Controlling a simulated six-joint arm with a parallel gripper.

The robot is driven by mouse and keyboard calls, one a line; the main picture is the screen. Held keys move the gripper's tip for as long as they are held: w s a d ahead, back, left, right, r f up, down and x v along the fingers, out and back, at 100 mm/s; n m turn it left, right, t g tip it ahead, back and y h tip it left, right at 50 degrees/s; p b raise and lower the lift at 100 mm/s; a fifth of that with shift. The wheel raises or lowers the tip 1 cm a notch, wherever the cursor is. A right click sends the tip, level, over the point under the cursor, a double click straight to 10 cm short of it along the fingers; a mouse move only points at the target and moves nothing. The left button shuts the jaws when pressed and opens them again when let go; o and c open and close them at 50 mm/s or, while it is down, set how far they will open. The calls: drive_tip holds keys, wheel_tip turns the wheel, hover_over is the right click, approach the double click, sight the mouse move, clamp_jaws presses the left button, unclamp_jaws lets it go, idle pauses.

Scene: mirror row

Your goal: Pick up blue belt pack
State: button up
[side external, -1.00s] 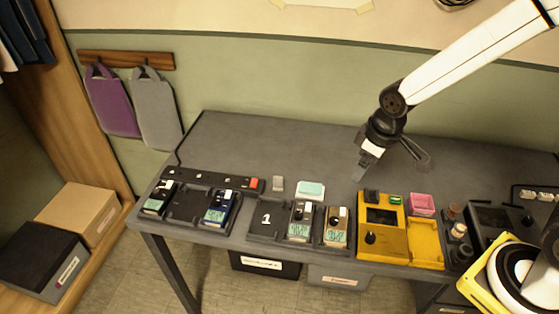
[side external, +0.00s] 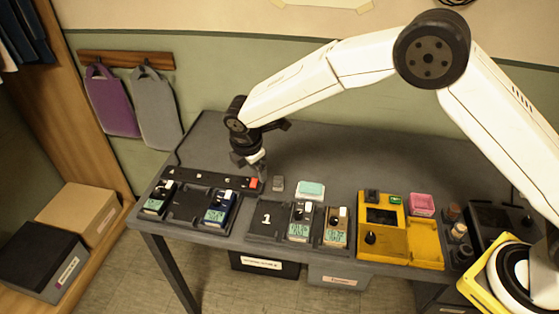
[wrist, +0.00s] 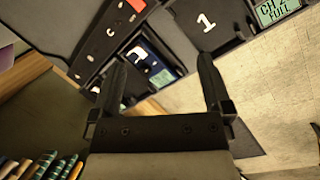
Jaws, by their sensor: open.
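The blue belt pack (side external: 217,210) has a lit green display and sits in the right slot of the left dark charging base (side external: 186,205). My gripper (side external: 258,168) is open and empty, above the table behind and to the right of the pack, near the red switch of the strip. In the wrist view my gripper (wrist: 163,58) has its two fingers wide apart.
A dark belt pack (side external: 158,199) sits in the same base. A second base marked 1 (side external: 265,220) holds a grey pack (side external: 300,222) and a tan pack (side external: 336,227). A black strip (side external: 205,179) lies behind the left base. A yellow device (side external: 385,240) stands further right.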

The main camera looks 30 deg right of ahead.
sight(218, 204)
drive_tip(key=a+f+n, duration=0.1)
drive_tip(key=a+n, duration=0.1)
drive_tip(key=a, duration=0.1)
drive_tip(key=w+a+f+n, duration=0.1)
drive_tip(key=a+f+n, duration=0.1)
drive_tip(key=a, duration=0.1)
drive_tip(key=w+a+f+n+t+h, duration=0.1)
drive_tip(key=a+f+n, duration=0.1)
drive_tip(key=a, duration=0.1)
drive_tip(key=shift+a+f+n, duration=0.15)
drive_tip(key=shift+a+n, duration=0.15)
drive_tip(key=shift+a+f+n, duration=0.3)
drive_tip(key=shift+a+n, duration=0.1)
drive_tip(key=shift+a, duration=0.1)
drive_tip(key=shift+f, duration=0.1)
drive_tip(key=shift+x, duration=1.2)
drive_tip(key=shift+w+d+f, duration=0.1)
drive_tip(key=shift+f, duration=0.05)
drive_tip(key=shift+x, duration=2.4)
